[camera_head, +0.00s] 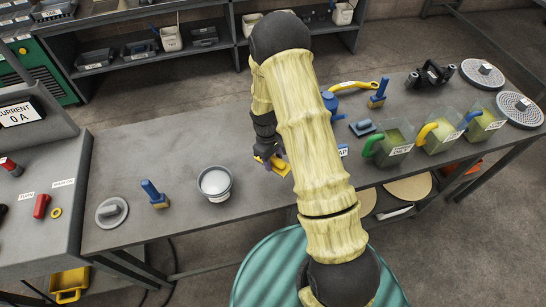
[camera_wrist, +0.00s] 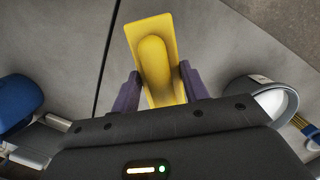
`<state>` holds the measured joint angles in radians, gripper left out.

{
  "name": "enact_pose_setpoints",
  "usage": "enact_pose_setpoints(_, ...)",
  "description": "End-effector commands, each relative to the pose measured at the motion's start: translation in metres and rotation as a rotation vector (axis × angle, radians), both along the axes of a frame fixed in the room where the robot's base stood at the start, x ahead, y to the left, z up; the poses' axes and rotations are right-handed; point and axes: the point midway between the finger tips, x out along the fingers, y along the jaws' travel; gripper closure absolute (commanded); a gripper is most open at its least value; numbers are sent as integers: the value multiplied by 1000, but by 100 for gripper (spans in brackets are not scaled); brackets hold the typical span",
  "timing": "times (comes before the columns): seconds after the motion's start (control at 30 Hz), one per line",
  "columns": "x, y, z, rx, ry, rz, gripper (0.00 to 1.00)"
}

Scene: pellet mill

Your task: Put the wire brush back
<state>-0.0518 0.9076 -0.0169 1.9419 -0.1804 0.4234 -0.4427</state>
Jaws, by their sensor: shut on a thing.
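My gripper (camera_head: 268,157) is shut on a yellow tool (camera_head: 279,167) with a flat rectangular back and a rounded yellow grip, taken here as the wire brush. It also shows in the wrist view (camera_wrist: 153,62), with the two purple fingers of my gripper (camera_wrist: 160,88) on either side of its grip. Its underside and any bristles are hidden. It is over the middle of the grey bench (camera_head: 245,217); I cannot tell whether it touches the top. A small labelled sign (camera_head: 343,150) shows partly behind my arm.
A white-filled bucket (camera_head: 214,184), a blue-handled brush (camera_head: 154,194) and a grey round lid (camera_head: 111,212) stand left. Right are a blue-gripped flat tool (camera_head: 361,128), another blue-handled brush (camera_head: 378,92), several clear jugs (camera_head: 436,133) and perforated discs (camera_head: 520,108). Bench between bucket and held tool is clear.

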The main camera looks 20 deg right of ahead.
Motion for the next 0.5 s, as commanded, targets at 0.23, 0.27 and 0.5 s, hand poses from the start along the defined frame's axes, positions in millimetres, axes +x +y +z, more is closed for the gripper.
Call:
enact_pose_setpoints(0.23, 0, 1, -23, 0, -1, 1, 100)
enact_pose_setpoints(0.27, 0, 1, -25, 0, -1, 1, 100)
enact_pose_setpoints(0.5, 1, 1, -35, 1, -2, 3, 100)
